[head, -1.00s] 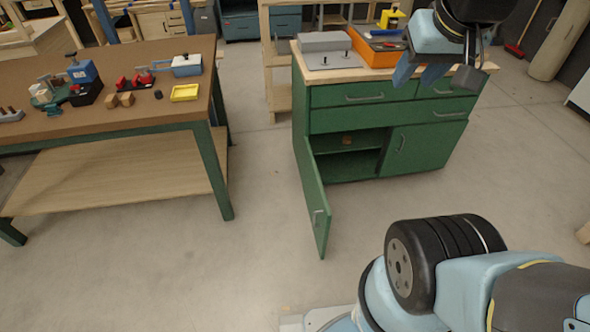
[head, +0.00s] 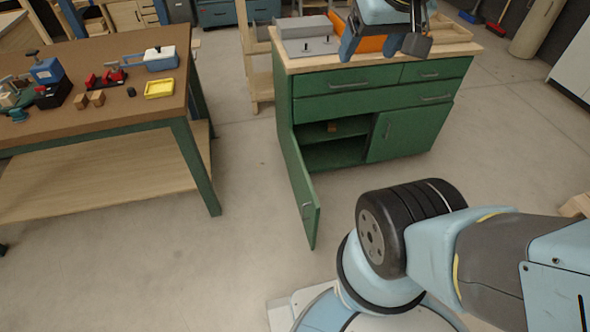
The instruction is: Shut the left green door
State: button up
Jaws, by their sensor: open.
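The left green door (head: 303,192) of the green cabinet (head: 372,108) stands wide open, swung out toward me, with a metal handle near its free edge. The right green door (head: 410,131) is shut. The open left side shows a shelf with a small brown block (head: 331,127) on it. My gripper (head: 386,46) is open, above the front of the cabinet's wooden top, apart from the left door and to the upper right of it. Nothing shows between its fingers.
A grey metal block (head: 306,46) and an orange item (head: 371,44), partly hidden by my gripper, sit on the cabinet top. A workbench (head: 120,122) with tools stands at left. The concrete floor between bench and open door is clear.

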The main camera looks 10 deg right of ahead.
jog(key=shift+o, duration=0.7)
jog(key=shift+c, duration=0.4)
